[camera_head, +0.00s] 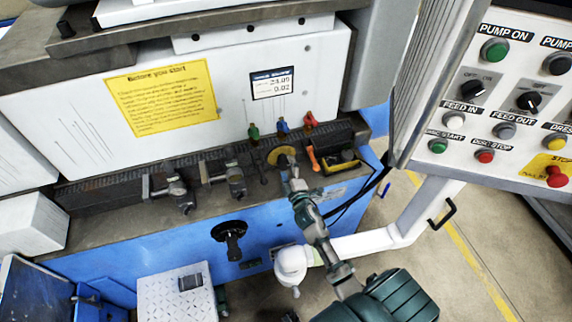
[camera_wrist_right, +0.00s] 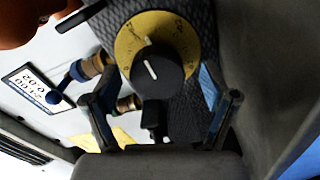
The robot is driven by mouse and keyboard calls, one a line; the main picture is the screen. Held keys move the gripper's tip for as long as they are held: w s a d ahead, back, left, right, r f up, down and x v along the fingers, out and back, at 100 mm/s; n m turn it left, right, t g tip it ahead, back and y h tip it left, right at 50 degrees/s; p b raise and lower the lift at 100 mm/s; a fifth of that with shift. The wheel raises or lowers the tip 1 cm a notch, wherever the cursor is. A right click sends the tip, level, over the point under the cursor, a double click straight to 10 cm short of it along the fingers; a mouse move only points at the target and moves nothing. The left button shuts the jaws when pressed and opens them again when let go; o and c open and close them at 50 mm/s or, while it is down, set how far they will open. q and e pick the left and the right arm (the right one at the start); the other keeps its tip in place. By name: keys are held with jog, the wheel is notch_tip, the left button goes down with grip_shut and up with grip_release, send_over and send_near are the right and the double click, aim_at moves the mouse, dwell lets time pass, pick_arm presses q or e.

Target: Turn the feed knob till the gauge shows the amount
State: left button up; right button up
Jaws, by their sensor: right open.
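The feed knob is a black knob with a white pointer line (camera_wrist_right: 157,72) on a yellow graduated dial (camera_wrist_right: 182,40). In the head view the yellow dial (camera_head: 280,156) sits on the machine's ledge, partly hidden by my right gripper (camera_head: 291,172). In the right wrist view the gripper (camera_wrist_right: 162,100) is open, its fingers spread on either side below the knob, with nothing held. Contact with the knob cannot be told. The gauge is a small display (camera_head: 272,83) that seems to read 23.05 above 0.02; it also shows upside down in the wrist view (camera_wrist_right: 37,85). My left gripper is out of view.
Green (camera_head: 254,132), blue (camera_head: 283,126) and red (camera_head: 310,120) valve handles stand behind the dial. An orange lever (camera_head: 313,158) is close on its right. A black handwheel (camera_head: 230,231) is on the blue front. A button panel (camera_head: 497,120) stands at right.

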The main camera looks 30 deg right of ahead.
jog(key=v, duration=1)
jog(key=shift+d, duration=0.15)
